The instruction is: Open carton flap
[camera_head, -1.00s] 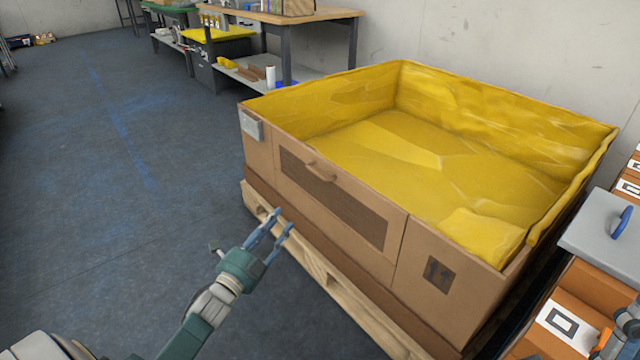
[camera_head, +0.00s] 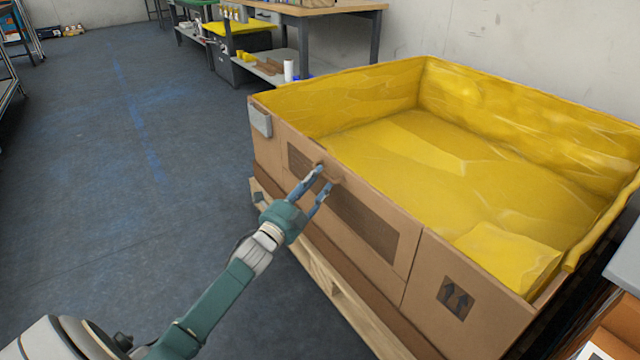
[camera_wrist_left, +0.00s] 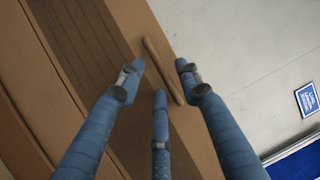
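The big cardboard carton (camera_head: 505,318) has a yellow lining (camera_head: 420,150). Its front flap (camera_head: 368,228) is upright and closed, with a dark brown band and a tan handle near the top edge. My left gripper (camera_head: 320,180) is at this handle, with its blue fingers open. In the left wrist view the fingers (camera_wrist_left: 160,84) are spread, and the handle (camera_wrist_left: 161,68) lies between their tips. I cannot tell whether any finger touches it. In the head view the fingers partly hide the handle. My right gripper does not show.
The carton stands on a wooden pallet (camera_head: 330,283). A grey metal plate (camera_head: 260,121) is on its left front corner. Orange-brown boxes (camera_head: 612,338) stand at the lower right. A workbench (camera_head: 335,14) stands behind. The floor to the left is clear.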

